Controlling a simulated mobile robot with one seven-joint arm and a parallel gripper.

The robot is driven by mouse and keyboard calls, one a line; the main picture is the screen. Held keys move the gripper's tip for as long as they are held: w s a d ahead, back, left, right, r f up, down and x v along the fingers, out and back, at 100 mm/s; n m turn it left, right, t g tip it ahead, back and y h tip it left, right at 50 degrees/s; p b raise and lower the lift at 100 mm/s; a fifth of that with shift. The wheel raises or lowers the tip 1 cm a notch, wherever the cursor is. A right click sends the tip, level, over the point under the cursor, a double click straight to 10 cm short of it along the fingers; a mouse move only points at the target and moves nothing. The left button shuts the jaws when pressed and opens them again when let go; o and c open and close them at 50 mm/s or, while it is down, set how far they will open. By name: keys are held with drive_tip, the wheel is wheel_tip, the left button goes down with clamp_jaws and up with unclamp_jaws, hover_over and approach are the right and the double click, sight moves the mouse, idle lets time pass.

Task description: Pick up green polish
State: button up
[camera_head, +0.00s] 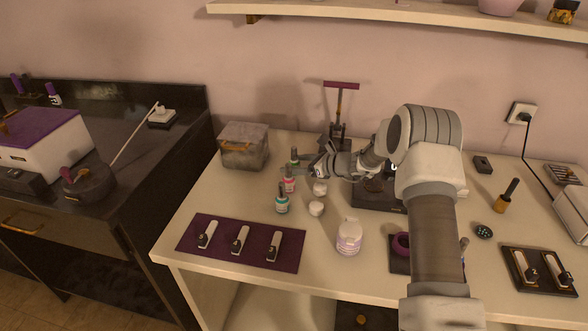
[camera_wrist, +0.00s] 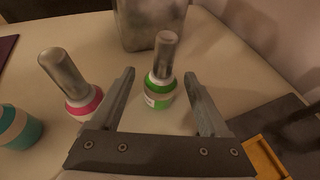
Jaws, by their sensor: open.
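The green polish (camera_wrist: 160,92) is a small bottle with a green body, a white label and a silver cap. In the wrist view it stands upright between and slightly beyond the two open fingers of my gripper (camera_wrist: 162,85), with a gap on both sides. In the head view the green polish (camera_head: 295,157) is partly hidden behind my gripper (camera_head: 303,170). The pink polish (camera_wrist: 75,85) stands just left of my left finger, and in the head view the pink polish (camera_head: 289,183) is just in front of the gripper.
A teal polish (camera_head: 282,203) stands nearer the front, beside white jars (camera_head: 316,208). A grey metal box (camera_head: 244,147) stands behind the green polish. A stand with a purple bar (camera_head: 340,88) rises at the back. A purple mat (camera_head: 222,255) lies at front left.

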drive_tip(key=shift+w+a+f, duration=0.2)
drive_tip(key=shift+w+a, duration=0.1)
drive_tip(key=shift+a, duration=0.1)
clamp_jaws()
drive_tip(key=shift+r, duration=0.15)
